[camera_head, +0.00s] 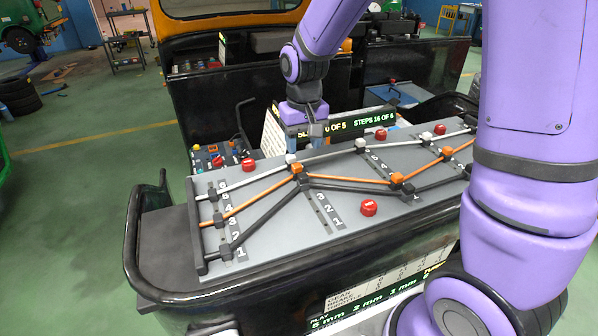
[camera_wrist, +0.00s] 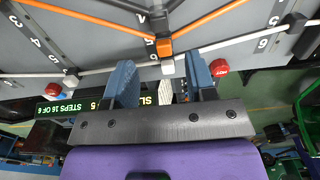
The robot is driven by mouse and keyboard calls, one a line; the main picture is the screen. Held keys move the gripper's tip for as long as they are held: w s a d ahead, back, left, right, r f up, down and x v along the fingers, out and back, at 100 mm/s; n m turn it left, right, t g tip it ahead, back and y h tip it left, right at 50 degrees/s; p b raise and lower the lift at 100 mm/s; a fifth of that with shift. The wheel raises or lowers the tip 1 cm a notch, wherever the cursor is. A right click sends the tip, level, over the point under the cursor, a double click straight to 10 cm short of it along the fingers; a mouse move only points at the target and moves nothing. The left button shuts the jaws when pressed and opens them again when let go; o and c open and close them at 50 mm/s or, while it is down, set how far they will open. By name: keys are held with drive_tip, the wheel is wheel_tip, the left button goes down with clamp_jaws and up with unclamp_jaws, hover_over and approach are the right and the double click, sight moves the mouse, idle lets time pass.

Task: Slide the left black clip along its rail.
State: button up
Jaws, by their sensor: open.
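A grey sloped board (camera_head: 270,255) carries white, orange and black cables with small clips on slotted rails. Another black clip (camera_head: 226,251) is at the board's far left end.
Several red knobs stand on the board, one (camera_head: 248,165) left of my gripper and one (camera_head: 368,208) near the front. A red knob (camera_wrist: 219,68) is beside my finger in the wrist view. A black rail (camera_head: 131,235) curves around the left end.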

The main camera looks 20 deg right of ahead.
sight(303, 175)
wheel_tip(303, 175, down, 9)
idle(0.4)
clamp_jaws()
